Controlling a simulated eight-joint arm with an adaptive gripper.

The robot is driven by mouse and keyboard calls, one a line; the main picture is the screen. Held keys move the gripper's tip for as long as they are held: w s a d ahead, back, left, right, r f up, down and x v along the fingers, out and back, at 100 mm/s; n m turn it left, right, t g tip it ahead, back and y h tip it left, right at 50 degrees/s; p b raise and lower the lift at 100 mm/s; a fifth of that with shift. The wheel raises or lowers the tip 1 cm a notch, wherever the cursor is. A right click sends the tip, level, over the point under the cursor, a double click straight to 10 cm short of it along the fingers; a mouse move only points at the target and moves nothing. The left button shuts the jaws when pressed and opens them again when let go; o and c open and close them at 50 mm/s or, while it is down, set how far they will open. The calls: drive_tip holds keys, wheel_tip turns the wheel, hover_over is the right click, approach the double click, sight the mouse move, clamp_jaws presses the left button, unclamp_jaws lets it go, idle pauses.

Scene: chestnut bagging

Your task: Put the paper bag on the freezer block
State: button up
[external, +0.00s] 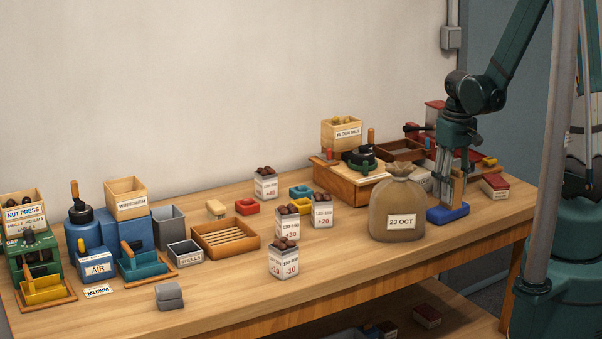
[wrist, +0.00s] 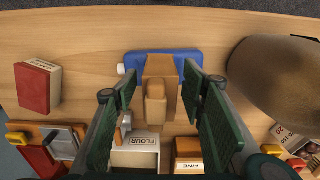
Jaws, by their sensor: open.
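The freezer block (external: 446,215) is a flat blue slab on the bench, right of the sack. In the wrist view its blue edge (wrist: 137,62) shows at top centre, with a white cap at its left. The tan paper bag (external: 458,188) stands upright on the block; it also shows in the wrist view (wrist: 160,66). My gripper (external: 451,178) points down over the bag. In the wrist view the green finger pads of my gripper (wrist: 158,88) stand apart on either side of the bag, with gaps visible. The bag's lower part is partly hidden.
A bulky sack marked 23 OCT (external: 398,205) stands close on the left. A red box (external: 494,186) lies to the right. The flour mill (external: 342,135) and trays are behind. Several white chestnut boxes (external: 322,212) stand further left. Bare bench lies in front of the block.

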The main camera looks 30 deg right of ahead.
drive_tip(key=shift+r+p, duration=0.75)
drive_tip(key=shift+r, duration=5.1)
drive_tip(key=shift+r, duration=0.1)
drive_tip(key=s+a+r+t, duration=0.1)
drive_tip(key=s+r+t, duration=0.2)
drive_tip(key=r, duration=0.4)
drive_tip(key=s+a+r+t, duration=0.1)
drive_tip(key=s+r+t, duration=0.2)
drive_tip(key=r, duration=0.5)
drive_tip(key=shift+t, duration=0.6)
